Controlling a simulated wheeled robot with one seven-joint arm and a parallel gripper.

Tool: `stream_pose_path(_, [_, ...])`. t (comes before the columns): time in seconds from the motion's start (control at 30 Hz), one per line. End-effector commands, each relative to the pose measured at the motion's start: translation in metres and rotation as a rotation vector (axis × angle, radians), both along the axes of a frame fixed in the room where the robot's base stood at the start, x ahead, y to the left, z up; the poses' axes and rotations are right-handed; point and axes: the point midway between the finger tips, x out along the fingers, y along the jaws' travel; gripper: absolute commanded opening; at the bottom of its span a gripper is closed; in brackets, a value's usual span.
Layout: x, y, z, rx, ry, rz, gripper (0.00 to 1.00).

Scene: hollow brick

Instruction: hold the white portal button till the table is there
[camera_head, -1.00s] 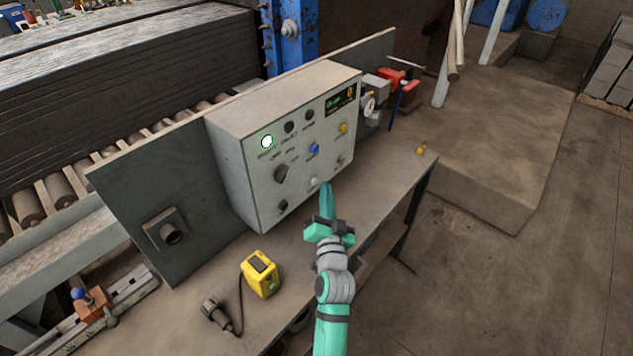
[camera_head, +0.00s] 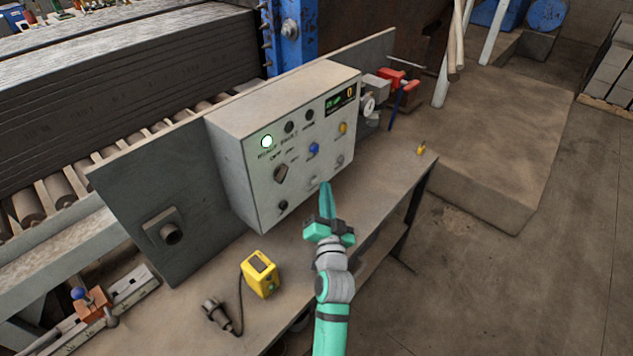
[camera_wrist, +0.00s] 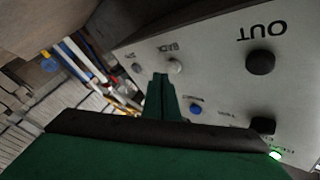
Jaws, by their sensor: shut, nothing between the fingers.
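The control box (camera_head: 250,150) stands on the bench, its sloped face carrying knobs, lamps and buttons. A white button (camera_head: 313,182) is low on that face; it also shows in the wrist view (camera_wrist: 176,66), beside lettering that looks like BACK. My gripper (camera_head: 325,185) is shut and empty, its tips just in front of the lower face, close to the white button. In the wrist view the joined fingertips (camera_wrist: 160,77) lie just beside this button. I cannot tell whether they touch it.
Blue (camera_head: 314,149) and yellow (camera_head: 343,128) buttons and a dark knob (camera_head: 281,173) are nearby on the face. A green lamp (camera_head: 266,142) is lit. A yellow block (camera_head: 261,274) with a cable stands on the bench (camera_head: 375,195).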

Motion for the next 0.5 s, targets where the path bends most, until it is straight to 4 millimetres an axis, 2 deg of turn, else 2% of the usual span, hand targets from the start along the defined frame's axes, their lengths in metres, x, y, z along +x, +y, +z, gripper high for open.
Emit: stream_pose_path(0.5, [0.0041,0.0060,0.0000,0.000,0.000,0.000,0.00])
